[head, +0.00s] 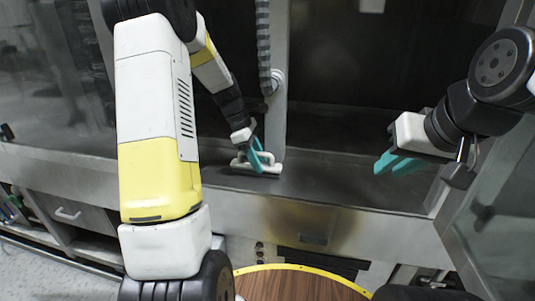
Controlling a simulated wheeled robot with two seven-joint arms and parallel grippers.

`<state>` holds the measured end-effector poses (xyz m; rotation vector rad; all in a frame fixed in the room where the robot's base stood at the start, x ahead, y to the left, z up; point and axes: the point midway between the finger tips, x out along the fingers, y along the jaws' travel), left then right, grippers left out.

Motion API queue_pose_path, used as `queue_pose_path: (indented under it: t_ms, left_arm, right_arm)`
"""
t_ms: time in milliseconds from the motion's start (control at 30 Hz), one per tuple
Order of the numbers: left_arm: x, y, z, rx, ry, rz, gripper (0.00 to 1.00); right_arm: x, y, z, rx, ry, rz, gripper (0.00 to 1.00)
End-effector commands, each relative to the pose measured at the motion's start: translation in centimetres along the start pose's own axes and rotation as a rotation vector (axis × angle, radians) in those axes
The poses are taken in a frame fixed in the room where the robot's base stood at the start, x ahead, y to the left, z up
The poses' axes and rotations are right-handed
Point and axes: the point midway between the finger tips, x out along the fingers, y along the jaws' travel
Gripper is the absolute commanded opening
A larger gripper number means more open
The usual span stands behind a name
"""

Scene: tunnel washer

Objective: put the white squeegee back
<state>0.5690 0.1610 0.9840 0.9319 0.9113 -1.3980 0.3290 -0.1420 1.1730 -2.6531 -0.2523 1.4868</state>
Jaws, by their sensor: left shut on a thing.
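The white squeegee (242,167) is low at the middle of the washer's dark ledge, just in front of the upright steel post. My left gripper (258,160), with teal fingers, is shut on the squeegee's handle. The squeegee's dark lower edge is at the ledge surface; I cannot tell whether it rests there or hangs just above. My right gripper (388,164) is at the right above the ledge, its teal fingers pointing left. It holds nothing that I can see, and the gap between its fingers is hard to make out.
The steel post (275,110) with a ribbed grey hose (264,45) stands right behind the squeegee. The dark ledge (335,185) is clear between the grippers. A drawer (68,212) and shelves are at the lower left.

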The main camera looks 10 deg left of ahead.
Motion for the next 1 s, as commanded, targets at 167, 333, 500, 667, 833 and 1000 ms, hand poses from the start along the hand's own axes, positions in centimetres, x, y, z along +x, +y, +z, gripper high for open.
queue_pose_path:
  t_ms: [167, 333, 500, 667, 833, 1000]
  left_arm:
    - [0.1, 0.1, 0.0, 0.001, 0.000, 0.003, 0.00]
    - [0.2, 0.0, -0.1, 0.000, 0.000, 0.002, 0.42]
    - [0.2, 0.0, -0.1, 0.000, 0.000, 0.002, 0.58]
    - [0.2, 0.0, -0.1, 0.000, 0.000, 0.002, 0.58]
    - [-0.5, 0.1, -0.1, 0.001, 0.001, 0.003, 0.58]
    - [-3.4, 0.1, -0.1, 0.001, 0.002, 0.006, 0.58]
  right_arm:
    - [0.0, 0.0, 0.0, 0.000, 0.000, 0.000, 0.23]
    - [0.0, 0.0, 0.0, 0.000, 0.000, 0.000, 0.23]
    - [0.0, 0.0, 0.0, 0.000, 0.000, 0.000, 0.23]
    - [0.0, 0.0, 0.0, 0.000, 0.000, 0.000, 0.23]
    - [0.0, 0.0, 0.0, 0.000, 0.000, 0.000, 0.23]
    - [0.0, 0.0, 0.0, 0.000, 0.000, 0.000, 0.23]
